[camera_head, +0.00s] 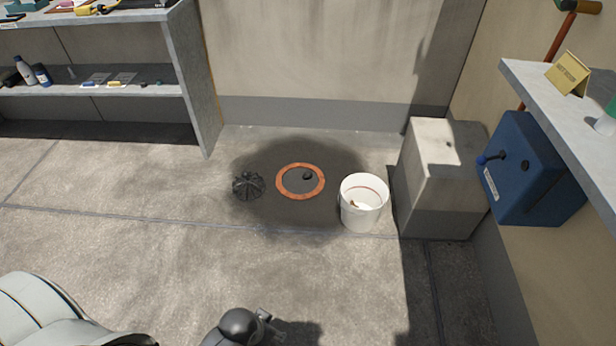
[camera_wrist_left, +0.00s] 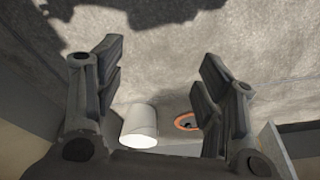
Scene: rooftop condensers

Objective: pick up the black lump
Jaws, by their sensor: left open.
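A small black lump (camera_head: 307,176) lies inside an orange ring (camera_head: 290,193) on the dark, wet-looking patch of floor in the head view. The ring also shows in the left wrist view (camera_wrist_left: 181,123), with a small dark spot in it. My left gripper (camera_head: 268,327) is at the bottom of the head view, well apart from the lump and nearer to me. In the left wrist view its two fingers (camera_wrist_left: 160,62) are spread with nothing between them. My right gripper is not in view.
A black ribbed dome-like piece (camera_head: 248,186) lies left of the ring. A white bucket (camera_head: 361,212) stands right of it, beside a concrete block (camera_head: 437,190). A blue box (camera_head: 530,175) is at the right, under a shelf. Shelving (camera_head: 190,75) stands back left. The front floor is clear.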

